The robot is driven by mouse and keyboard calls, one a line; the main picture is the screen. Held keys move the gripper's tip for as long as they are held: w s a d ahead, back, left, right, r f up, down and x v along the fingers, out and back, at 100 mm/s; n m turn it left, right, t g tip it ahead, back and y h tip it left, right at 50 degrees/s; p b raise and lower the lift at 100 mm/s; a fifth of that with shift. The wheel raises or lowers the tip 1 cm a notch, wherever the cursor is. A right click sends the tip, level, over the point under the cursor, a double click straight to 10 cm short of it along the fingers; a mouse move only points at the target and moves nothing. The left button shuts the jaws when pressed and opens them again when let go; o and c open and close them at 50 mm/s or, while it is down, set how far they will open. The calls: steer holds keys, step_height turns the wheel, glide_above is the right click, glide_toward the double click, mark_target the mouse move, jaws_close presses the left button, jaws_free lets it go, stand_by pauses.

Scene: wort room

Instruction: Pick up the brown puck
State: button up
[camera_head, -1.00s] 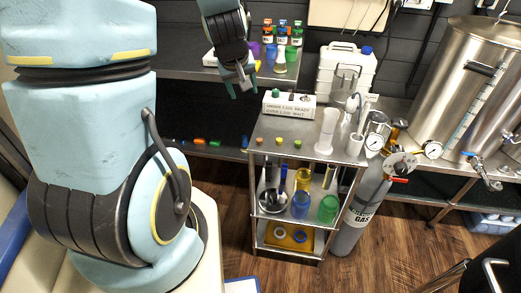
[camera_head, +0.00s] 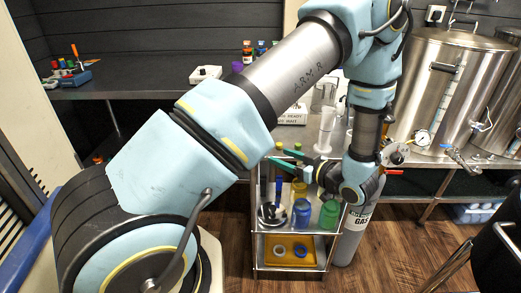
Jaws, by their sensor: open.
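I cannot make out a brown puck in the head view. On the cart's top, small items stand near the left, a green one (camera_head: 298,147) among them. My arm hides much of that top. My gripper (camera_head: 283,178) is open and points left at the front of the cart, around the height of its upper edge. Its jaws look empty. On the cart's bottom shelf, a yellow tray (camera_head: 268,260) holds a pale ring (camera_head: 280,250) and a blue ring (camera_head: 300,251).
The cart's middle shelf holds a metal bowl (camera_head: 268,215), a blue jar (camera_head: 302,211) and a green jar (camera_head: 329,214), close below my gripper. A grey gas cylinder (camera_head: 349,243) stands right of the cart. Steel tanks (camera_head: 441,85) stand at the back right. The floor in front is clear.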

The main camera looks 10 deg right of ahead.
mark_target(267, 155)
steer(key=x, duration=0.3)
steer(key=shift+r, duration=0.1)
steer(key=p+x, duration=0.1)
steer(key=x, duration=0.1)
steer(key=p+x, duration=0.1)
steer(key=x, duration=0.1)
steer(key=shift+w+r+p, duration=0.1)
steer(key=shift+r+p, duration=0.15)
steer(key=shift+p, duration=0.05)
steer(key=shift+w+a+f, duration=0.25)
steer(key=shift+w+a, duration=0.05)
steer(key=shift+w, duration=0.2)
jaws_close()
